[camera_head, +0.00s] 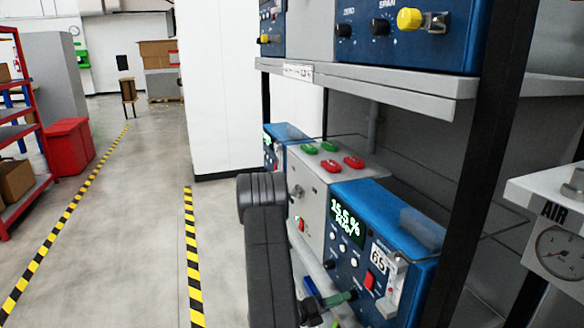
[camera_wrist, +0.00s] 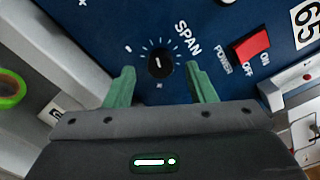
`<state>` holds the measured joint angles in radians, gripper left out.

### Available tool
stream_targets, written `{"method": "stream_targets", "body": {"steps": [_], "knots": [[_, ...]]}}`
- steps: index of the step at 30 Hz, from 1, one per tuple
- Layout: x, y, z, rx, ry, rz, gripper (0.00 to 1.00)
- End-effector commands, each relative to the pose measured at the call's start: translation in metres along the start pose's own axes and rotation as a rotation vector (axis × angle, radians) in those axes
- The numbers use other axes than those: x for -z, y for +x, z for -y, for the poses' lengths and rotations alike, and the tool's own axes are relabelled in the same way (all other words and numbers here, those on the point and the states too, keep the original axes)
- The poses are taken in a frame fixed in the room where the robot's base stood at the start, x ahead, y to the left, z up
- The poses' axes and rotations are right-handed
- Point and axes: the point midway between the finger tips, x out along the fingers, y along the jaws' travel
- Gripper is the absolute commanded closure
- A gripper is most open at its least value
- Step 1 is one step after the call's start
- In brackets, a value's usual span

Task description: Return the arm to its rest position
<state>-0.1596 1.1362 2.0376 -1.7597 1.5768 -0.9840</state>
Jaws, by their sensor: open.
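My gripper (camera_wrist: 161,80) is open and empty in the wrist view, its two green fingers apart. The black SPAN knob (camera_wrist: 160,63) on the blue analyser panel shows between and just beyond the fingertips; I cannot tell how far it stands from them. In the head view my dark grey arm (camera_head: 264,245) reaches down in front of the shelf. A green fingertip of my gripper (camera_head: 341,298) shows at the lower front of the blue analyser (camera_head: 385,222), which has a lit display reading about 15.5 %. The rest of my gripper is mostly hidden there.
A red power switch (camera_wrist: 252,47) is right of the fingers. A grey unit with red and green buttons (camera_head: 335,160) stands beside the analyser. The upper shelf edge (camera_head: 370,84) and dark rack post (camera_head: 485,150) are close. The floor (camera_head: 140,200) at left is clear.

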Motion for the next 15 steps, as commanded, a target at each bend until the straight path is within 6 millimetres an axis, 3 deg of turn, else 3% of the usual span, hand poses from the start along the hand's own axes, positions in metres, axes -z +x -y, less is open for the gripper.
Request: {"method": "stream_targets", "body": {"steps": [6, 15], "knots": [[0.000, 0.014, 0.001, 0.001, 0.000, -0.001, 0.50], [0.000, 0.015, 0.000, 0.000, 0.000, 0.000, 0.50]]}}
